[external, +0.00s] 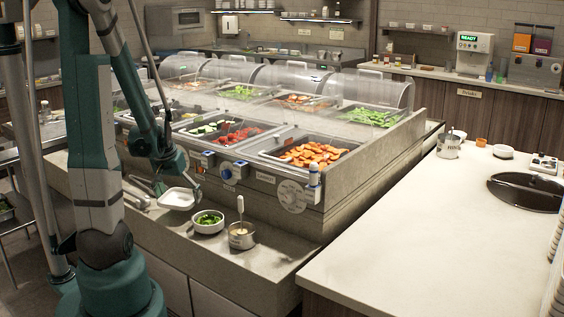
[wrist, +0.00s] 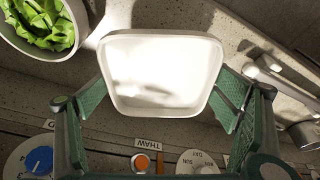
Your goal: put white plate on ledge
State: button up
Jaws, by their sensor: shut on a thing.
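The white plate (external: 178,199) is a small, shallow, rounded-square dish over the front ledge (external: 270,262) of the food counter. It fills the middle of the wrist view (wrist: 160,72), inner face towards the camera. My gripper (external: 172,187) is shut on the plate; in the wrist view its green-padded fingers (wrist: 160,98) press on the left and right sides. The plate is left of a bowl of green leaves (external: 208,221). I cannot tell whether its underside touches the ledge.
A metal pot with a handle (external: 241,236) stands right of the leaf bowl. A metal utensil (wrist: 285,78) lies close to the plate on the other side. Control knobs (external: 229,173) and food pans (external: 305,152) are behind. The ledge's right end is clear.

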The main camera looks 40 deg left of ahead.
aim_at(179, 203)
jog(key=shift+f+b, duration=0.65)
jog(key=shift+f, duration=1.45)
jog(key=shift+f, duration=0.1)
jog(key=o, duration=0.9)
jog(key=shift+r, duration=0.25)
jog(key=shift+p+v, duration=1.7)
jog(key=shift+v, duration=4.2)
jog(key=shift+d, duration=0.1)
